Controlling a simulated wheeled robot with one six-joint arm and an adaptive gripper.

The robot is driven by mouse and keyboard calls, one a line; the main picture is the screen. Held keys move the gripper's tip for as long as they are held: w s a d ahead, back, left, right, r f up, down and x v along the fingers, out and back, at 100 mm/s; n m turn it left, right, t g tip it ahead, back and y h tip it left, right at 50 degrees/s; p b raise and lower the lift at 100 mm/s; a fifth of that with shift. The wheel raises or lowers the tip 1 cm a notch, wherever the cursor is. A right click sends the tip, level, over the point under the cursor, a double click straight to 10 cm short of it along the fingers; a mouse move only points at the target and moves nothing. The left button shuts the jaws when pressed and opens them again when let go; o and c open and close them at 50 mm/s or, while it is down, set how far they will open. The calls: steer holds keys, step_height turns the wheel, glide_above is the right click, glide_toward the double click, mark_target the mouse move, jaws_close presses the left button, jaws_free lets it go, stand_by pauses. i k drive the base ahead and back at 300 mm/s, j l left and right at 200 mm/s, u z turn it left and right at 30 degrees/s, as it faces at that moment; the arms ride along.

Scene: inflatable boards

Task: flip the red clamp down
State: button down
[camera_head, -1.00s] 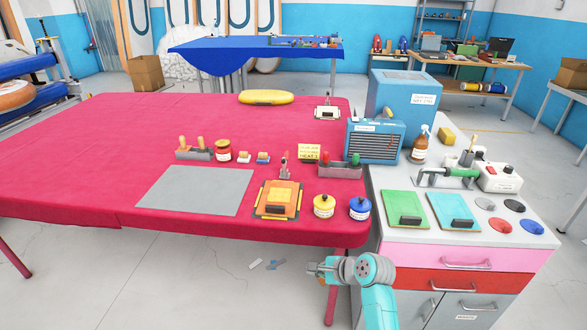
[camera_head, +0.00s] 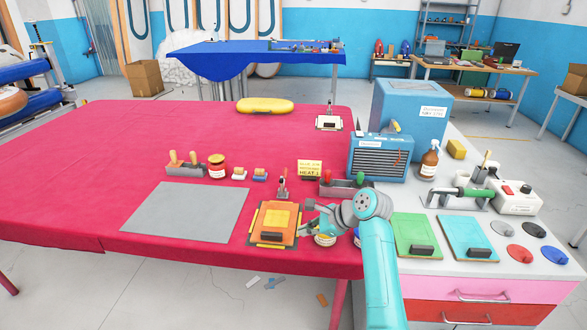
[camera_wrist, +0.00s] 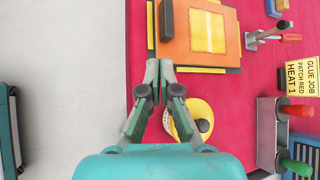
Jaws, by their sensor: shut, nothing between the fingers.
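The red clamp (camera_head: 282,186) stands at the far edge of the orange board, its lever pointing up. In the wrist view the clamp (camera_wrist: 268,38) lies at upper right, with its red handle end toward the right. The orange board (camera_head: 270,232) has a yellow patch (camera_wrist: 206,31) and lies on the red-covered table. My gripper (camera_head: 306,224) is shut and empty, over the near right corner of the board. In the wrist view its fingertips (camera_wrist: 159,70) are together beside the board's edge, apart from the clamp.
A yellow-lidded jar (camera_wrist: 200,118) is just beneath my gripper, and a blue one is mostly hidden by my arm. A grey tool holder (camera_head: 345,187) and the HEAT 1 sign (camera_head: 310,168) stand near the clamp. A grey mat (camera_head: 188,212) lies left.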

mark_target(281, 180)
steer(key=i, duration=1.15)
